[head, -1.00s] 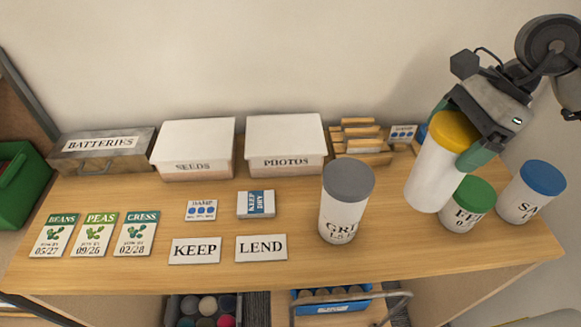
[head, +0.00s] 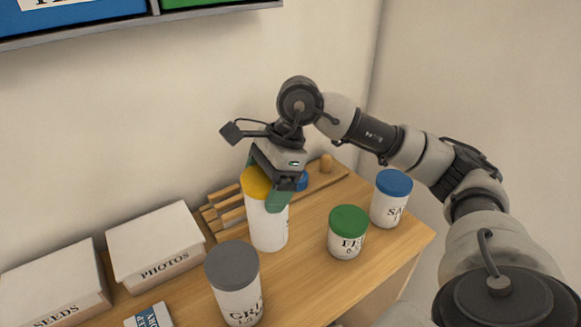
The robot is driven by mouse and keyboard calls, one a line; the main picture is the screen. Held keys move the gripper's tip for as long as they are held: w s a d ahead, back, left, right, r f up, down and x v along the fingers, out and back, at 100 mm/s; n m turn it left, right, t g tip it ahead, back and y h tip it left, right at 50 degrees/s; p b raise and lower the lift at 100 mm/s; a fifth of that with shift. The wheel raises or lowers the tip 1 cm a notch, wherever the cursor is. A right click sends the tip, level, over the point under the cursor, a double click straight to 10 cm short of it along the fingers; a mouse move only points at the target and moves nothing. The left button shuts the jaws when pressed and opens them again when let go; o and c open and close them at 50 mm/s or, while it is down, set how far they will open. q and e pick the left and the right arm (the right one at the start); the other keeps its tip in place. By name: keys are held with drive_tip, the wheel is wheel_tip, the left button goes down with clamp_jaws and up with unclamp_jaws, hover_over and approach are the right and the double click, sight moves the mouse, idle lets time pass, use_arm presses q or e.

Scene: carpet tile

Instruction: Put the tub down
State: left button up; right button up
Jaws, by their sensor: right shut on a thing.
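My right gripper (head: 268,185) is shut on the tub with a yellow lid (head: 268,225), a tall white tub held upright at its lid. It shows in the head view above or on the wooden shelf top, between the wooden rack and the green-lidded tub. I cannot tell whether its base touches the wood. The tub's label is not visible. My left gripper is not in view.
A grey-lidded tub (head: 237,290) stands in front. A green-lidded tub (head: 347,235) and a blue-lidded tub (head: 390,200) stand to the right. A wooden rack (head: 225,215) lies behind, with a blue round thing (head: 301,181) near it. White boxes marked PHOTOS (head: 155,245) and SEEDS (head: 50,290) stand left.

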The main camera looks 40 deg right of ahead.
sight(247, 210)
drive_tip(key=w+a, duration=0.1)
drive_tip(key=w+a+f+p, duration=0.1)
drive_tip(key=shift+w+a+f, duration=0.25)
drive_tip(key=shift+a+f, duration=0.05)
drive_tip(key=f, duration=0.3)
drive_tip(key=f+p, duration=0.1)
drive_tip(key=shift+w+a+f, duration=0.15)
drive_tip(key=shift+w+f, duration=0.1)
drive_tip(key=shift+f, duration=0.15)
drive_tip(key=o, duration=1.5)
drive_tip(key=shift+s+f, duration=0.1)
drive_tip(key=shift+f, duration=0.05)
drive_tip(key=shift+o, duration=0.7)
drive_tip(key=shift+s, duration=0.1)
